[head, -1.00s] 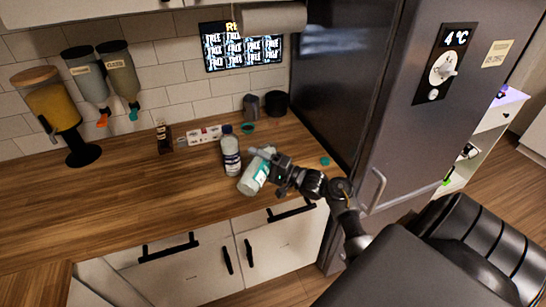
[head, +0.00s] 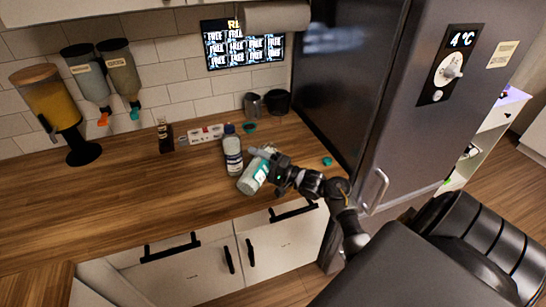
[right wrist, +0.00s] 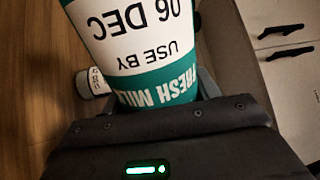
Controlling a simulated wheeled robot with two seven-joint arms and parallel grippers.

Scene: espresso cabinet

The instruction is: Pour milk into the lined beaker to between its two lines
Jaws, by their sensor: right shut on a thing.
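My right gripper (head: 275,169) is shut on a white milk bottle (head: 252,178) with a teal label, just above or at the counter near its front edge. The bottle is tilted, its upper end leaning right toward the gripper. In the right wrist view the milk bottle (right wrist: 135,40) fills the top middle, with the words FRESH MILK and USE BY 06 DEC. A grey see-through cup (head: 252,104) stands at the back by the wall; I cannot make out lines on it, so I cannot tell whether it is the lined beaker. My left gripper is not in view.
A bottle with a dark blue cap (head: 232,150) stands close left of the milk bottle. A black cup (head: 277,102) stands at the back. Small teal discs (head: 327,161) lie on the counter.

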